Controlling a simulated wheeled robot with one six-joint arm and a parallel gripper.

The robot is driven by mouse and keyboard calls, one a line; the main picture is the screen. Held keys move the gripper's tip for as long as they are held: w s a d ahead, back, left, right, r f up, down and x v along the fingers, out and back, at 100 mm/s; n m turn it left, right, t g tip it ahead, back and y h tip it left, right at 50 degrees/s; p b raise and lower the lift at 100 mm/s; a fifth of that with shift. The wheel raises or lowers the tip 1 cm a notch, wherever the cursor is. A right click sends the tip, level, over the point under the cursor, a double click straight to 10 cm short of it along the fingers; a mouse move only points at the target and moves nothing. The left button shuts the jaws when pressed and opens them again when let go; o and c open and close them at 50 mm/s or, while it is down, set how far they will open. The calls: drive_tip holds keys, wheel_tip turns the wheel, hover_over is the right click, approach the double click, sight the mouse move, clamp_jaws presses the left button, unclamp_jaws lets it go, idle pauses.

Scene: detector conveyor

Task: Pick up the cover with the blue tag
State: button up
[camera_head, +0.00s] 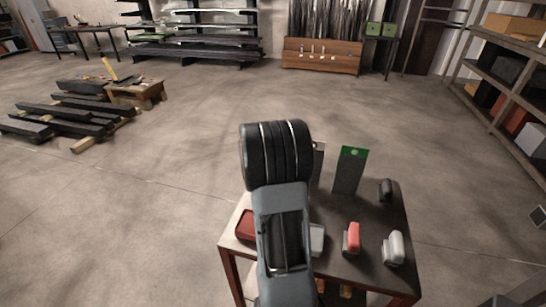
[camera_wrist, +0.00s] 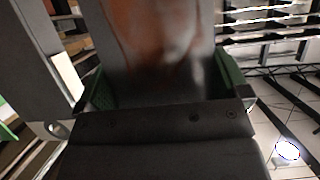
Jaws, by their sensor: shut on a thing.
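My gripper (camera_wrist: 168,82) shows in the wrist view, its green-lined fingers at either side of a grey panel with a blurred rust-brown patch (camera_wrist: 160,38). It is shut on this panel. In the head view my arm hides the gripper and the held panel. No blue tag shows in either view, so I cannot tell whether the held panel is the cover with the blue tag. On the table, a grey upright cover with a green top (camera_head: 350,168) stands right of my arm. Another upright cover with a pale top (camera_head: 319,160) is mostly hidden behind my arm.
The table (camera_head: 372,270) also bears a dark red block (camera_head: 245,226), a red piece (camera_head: 352,238), a pale grey piece (camera_head: 394,247) and a dark piece (camera_head: 386,190). Shelves (camera_head: 500,90) stand at the right. Dark beams (camera_head: 65,120) lie at the left. The floor behind the table is clear.

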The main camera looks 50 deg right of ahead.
drive_tip(key=shift+r, duration=0.2)
wheel_tip(320, 180, up, 4)
drive_tip(key=shift+f+p, duration=0.2)
drive_tip(key=shift+p, duration=0.45)
drive_tip(key=w+r+p+v, duration=0.1)
drive_tip(key=p+v, duration=0.1)
drive_tip(key=v, duration=0.6)
drive_tip(key=w+r+p+v, duration=0.1)
drive_tip(key=p+v, duration=0.1)
drive_tip(key=v, duration=0.6)
drive_tip(key=shift+r, duration=0.5)
drive_tip(key=shift+w, duration=0.1)
